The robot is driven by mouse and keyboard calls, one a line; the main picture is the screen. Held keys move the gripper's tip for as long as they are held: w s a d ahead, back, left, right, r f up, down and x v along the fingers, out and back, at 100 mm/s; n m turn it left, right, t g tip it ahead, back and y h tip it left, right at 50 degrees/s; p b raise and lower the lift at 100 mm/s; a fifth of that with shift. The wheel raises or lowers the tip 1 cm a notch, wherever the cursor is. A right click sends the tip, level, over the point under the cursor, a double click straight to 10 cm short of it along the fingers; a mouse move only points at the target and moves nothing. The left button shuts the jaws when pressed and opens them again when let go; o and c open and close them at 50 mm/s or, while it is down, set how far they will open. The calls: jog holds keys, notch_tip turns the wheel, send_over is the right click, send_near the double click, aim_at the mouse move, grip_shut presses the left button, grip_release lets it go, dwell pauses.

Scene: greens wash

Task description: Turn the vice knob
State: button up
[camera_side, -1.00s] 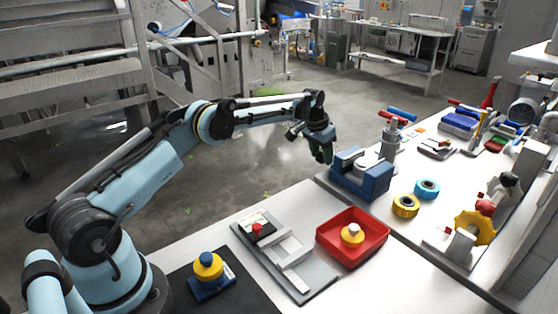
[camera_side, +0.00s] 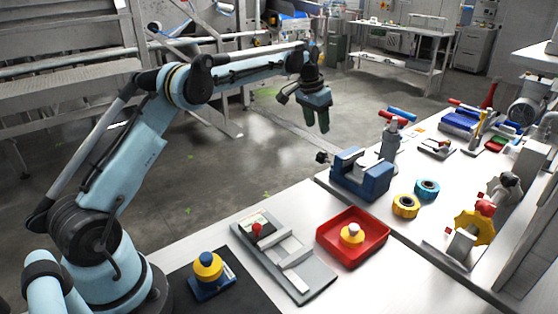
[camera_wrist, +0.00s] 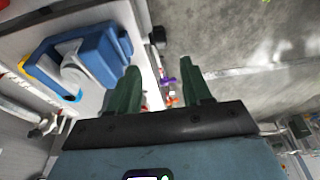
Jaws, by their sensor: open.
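The blue vice (camera_side: 365,180) with pale grey jaws sits at the left edge of the far table. Its small dark knob (camera_side: 322,157) sticks out to the left, over the table edge. In the wrist view the vice (camera_wrist: 102,55) is at the upper left, and the dark knob (camera_wrist: 157,36) shows beyond the fingers. My gripper (camera_side: 316,128) hangs above the knob with its green fingers pointing down, apart from it. In the wrist view the two fingers of my gripper (camera_wrist: 162,82) are spread, with nothing held between them.
Yellow (camera_side: 406,206) and blue (camera_side: 427,188) rings lie right of the vice. A grey post (camera_side: 390,145) stands behind it. Open floor lies to the left.

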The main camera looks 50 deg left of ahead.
aim_at(320, 154)
jog(key=shift+t, duration=0.7)
jog(key=x, duration=0.4)
jog(key=s+x, duration=0.1)
jog(key=x, duration=0.3)
jog(key=s+f+x, duration=0.1)
jog(key=x, duration=0.3)
jog(key=shift+s, duration=0.1)
jog(key=shift+r, duration=0.1)
grip_shut()
